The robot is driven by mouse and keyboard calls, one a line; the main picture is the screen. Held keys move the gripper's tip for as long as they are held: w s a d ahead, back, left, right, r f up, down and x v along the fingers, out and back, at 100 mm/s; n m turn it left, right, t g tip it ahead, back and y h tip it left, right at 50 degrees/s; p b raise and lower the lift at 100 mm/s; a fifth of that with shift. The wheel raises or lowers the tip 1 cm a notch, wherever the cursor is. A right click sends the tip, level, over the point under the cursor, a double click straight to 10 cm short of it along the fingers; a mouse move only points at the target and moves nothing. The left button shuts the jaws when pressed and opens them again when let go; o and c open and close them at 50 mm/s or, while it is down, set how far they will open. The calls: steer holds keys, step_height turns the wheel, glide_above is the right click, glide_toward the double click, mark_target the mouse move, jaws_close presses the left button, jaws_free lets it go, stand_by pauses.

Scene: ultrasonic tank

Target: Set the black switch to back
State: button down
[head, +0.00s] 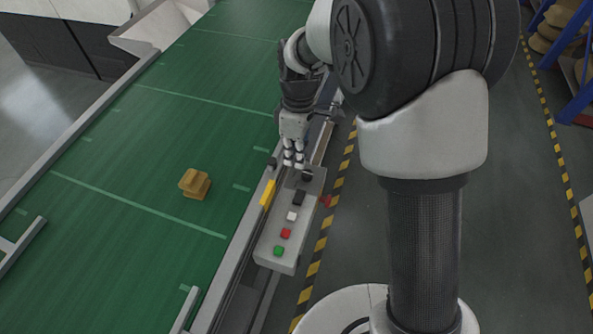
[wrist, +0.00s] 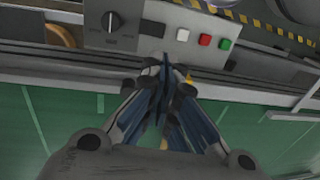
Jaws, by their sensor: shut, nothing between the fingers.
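A grey control box (head: 270,256) sits along the conveyor's edge. At its far end is a round black switch (head: 307,176), partly beside my fingers in the head view. In the wrist view the black switch (wrist: 111,21) is a knob with a pale pointer line and small white marks around it; I cannot read its setting. Next to it is a black rectangle (head: 298,198), also in the wrist view (wrist: 152,28). My gripper (head: 293,163) is shut and empty, over the box's conveyor-side edge. In the wrist view its fingertips (wrist: 163,72) are apart from the knob.
White (head: 291,216), red (head: 286,233) and green (head: 280,251) buttons line the same box. A yellow label (head: 267,193) is on its side. The green conveyor belt (head: 130,150) carries a brown part (head: 195,183) to the left. Striped floor tape (head: 325,230) runs alongside.

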steer(key=shift+a+f, duration=0.1)
steer(key=shift+f, duration=0.15)
steer(key=b, duration=0.4)
glide_above(292, 203)
steer(key=f, duration=1.3)
steer(key=shift+w+f, duration=0.15)
steer(key=shift+w, duration=0.25)
steer(key=shift+f, duration=0.2)
steer(key=shift+s+f+b, duration=0.3)
steer(key=shift+f+b, duration=0.1)
steer(key=shift+f, duration=0.15)
steer(key=shift+r, duration=0.1)
steer(key=shift+w, duration=0.1)
steer(key=shift+w+d+r+p, duration=0.3)
steer(key=shift+w+d, duration=0.05)
steer(key=shift+w, duration=0.35)
